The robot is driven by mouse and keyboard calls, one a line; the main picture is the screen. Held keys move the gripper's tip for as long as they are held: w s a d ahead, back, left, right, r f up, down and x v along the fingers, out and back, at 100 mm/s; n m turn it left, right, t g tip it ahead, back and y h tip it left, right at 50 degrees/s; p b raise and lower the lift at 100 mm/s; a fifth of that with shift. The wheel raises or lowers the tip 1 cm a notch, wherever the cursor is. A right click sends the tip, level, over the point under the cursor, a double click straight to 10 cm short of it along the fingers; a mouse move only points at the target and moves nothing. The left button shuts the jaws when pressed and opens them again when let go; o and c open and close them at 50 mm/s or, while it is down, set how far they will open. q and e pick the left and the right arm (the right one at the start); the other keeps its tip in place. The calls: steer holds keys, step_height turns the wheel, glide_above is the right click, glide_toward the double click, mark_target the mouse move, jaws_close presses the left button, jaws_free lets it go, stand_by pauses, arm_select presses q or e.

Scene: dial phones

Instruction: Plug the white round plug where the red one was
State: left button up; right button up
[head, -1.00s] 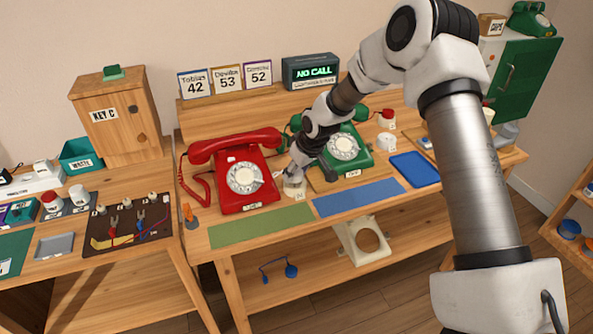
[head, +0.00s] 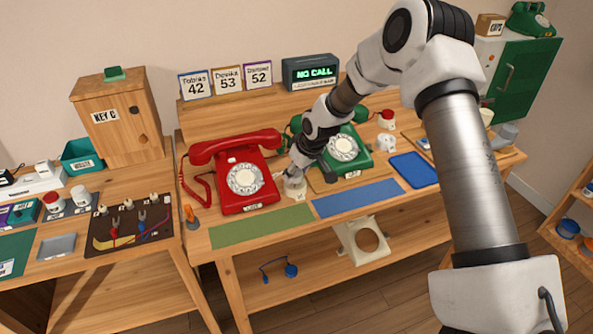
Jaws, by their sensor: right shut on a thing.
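My right gripper (head: 293,173) reaches down between the red dial phone (head: 244,178) and the green dial phone (head: 344,148). It is shut on a small white thing, which looks like the white round plug; the fingers hide most of it. Directly below is a small cream socket block (head: 297,194) on the table, beside the red phone's right edge. I cannot tell whether the plug is seated in it. A red plug (head: 387,115) stands on a white base at the back right, behind a white round piece (head: 386,142). My left gripper is not in view.
A green mat (head: 262,226), a blue mat (head: 357,198) and a blue tray (head: 414,169) lie along the front edge. A screen (head: 311,72) reads "NO CALL". The left table holds a brown board (head: 128,237) with pliers and wires.

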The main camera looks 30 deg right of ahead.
steer(key=shift+f+b, duration=0.35)
steer(key=shift+f, duration=0.35)
stand_by(0.3)
steer(key=o, duration=1.1)
steer(key=v, duration=1.2)
